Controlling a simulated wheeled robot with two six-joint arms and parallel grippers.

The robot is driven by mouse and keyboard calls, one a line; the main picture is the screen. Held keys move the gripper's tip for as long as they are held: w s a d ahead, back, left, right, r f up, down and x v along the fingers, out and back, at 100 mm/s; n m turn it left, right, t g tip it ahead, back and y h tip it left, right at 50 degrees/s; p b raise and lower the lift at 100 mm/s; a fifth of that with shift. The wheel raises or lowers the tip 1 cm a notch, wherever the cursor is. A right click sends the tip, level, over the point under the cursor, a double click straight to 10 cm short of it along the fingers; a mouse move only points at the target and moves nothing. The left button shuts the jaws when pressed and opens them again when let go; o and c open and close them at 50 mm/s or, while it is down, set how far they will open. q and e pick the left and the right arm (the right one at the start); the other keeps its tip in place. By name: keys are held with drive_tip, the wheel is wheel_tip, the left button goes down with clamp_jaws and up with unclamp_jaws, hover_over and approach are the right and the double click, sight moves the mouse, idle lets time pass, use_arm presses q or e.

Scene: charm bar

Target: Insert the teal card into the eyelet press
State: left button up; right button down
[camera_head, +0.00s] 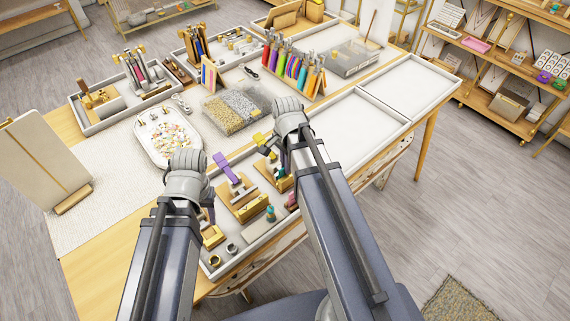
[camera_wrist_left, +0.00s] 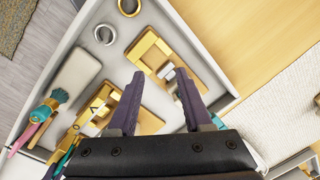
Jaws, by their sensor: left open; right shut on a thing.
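My left gripper (camera_wrist_left: 165,85) is open and empty in the left wrist view, its two purple-grey fingers apart above the tool tray. In the head view it (camera_head: 210,208) hangs over the tray's left part. A gold two-pillar piece (camera_wrist_left: 100,108) on a wooden base lies beside the left finger. I cannot tell for sure which tool is the eyelet press. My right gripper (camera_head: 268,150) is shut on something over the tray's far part. Its wrist hides much of it, and I cannot identify a teal card.
Two rings (camera_head: 215,260) and a gold block (camera_head: 212,237) lie at the tray's near end. A teal-tipped brush (camera_head: 270,213) lies near its front edge. The trays at right (camera_head: 408,85) are empty.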

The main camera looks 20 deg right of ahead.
drive_tip(key=c, duration=0.9)
unclamp_jaws()
drive_tip(key=shift+c, duration=0.2)
use_arm(q)
drive_tip(key=shift+r, duration=0.1)
use_arm(e)
drive_tip(key=shift+r, duration=0.1)
use_arm(q)
wheel_tip(320, 180, up, 8)
drive_tip(key=p, duration=0.7)
drive_tip(key=shift+f+p, duration=0.2)
drive_tip(key=shift+p, duration=0.2)
use_arm(e)
wheel_tip(320, 180, up, 8)
drive_tip(key=shift+w+f, duration=0.2)
drive_tip(key=shift+a, duration=0.15)
drive_tip(key=s+a+n+h, duration=0.1)
drive_tip(key=s+a+n, duration=0.8)
drive_tip(key=a+n, duration=0.5)
drive_tip(key=n, duration=0.3)
drive_tip(key=shift+s+a+n, duration=0.15)
drive_tip(key=shift+a+n, duration=0.25)
